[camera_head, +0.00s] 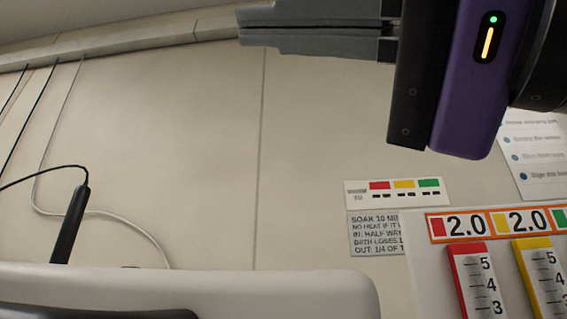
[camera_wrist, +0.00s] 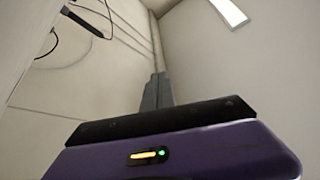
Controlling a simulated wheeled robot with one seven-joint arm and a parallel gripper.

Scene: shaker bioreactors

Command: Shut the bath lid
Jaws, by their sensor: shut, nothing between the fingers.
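My gripper (camera_head: 245,28) is at the top of the head view, pointing left, with its grey fingers together and empty. In the wrist view the closed fingers (camera_wrist: 158,80) point up the picture towards a bare wall corner. A pale body with a rounded edge (camera_head: 270,283) crosses the bottom left of the head view, with a dark strip below it. It may be the bath or its lid; I cannot tell which, nor whether the lid is open. My gripper is well above it in the picture and touches nothing visible.
A black probe-like stick (camera_head: 70,225) with a cable stands behind the pale body; it also shows in the wrist view (camera_wrist: 85,22). Wall labels (camera_head: 397,192) and a panel with red and yellow scales (camera_head: 475,280) are at right. The wall between is bare.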

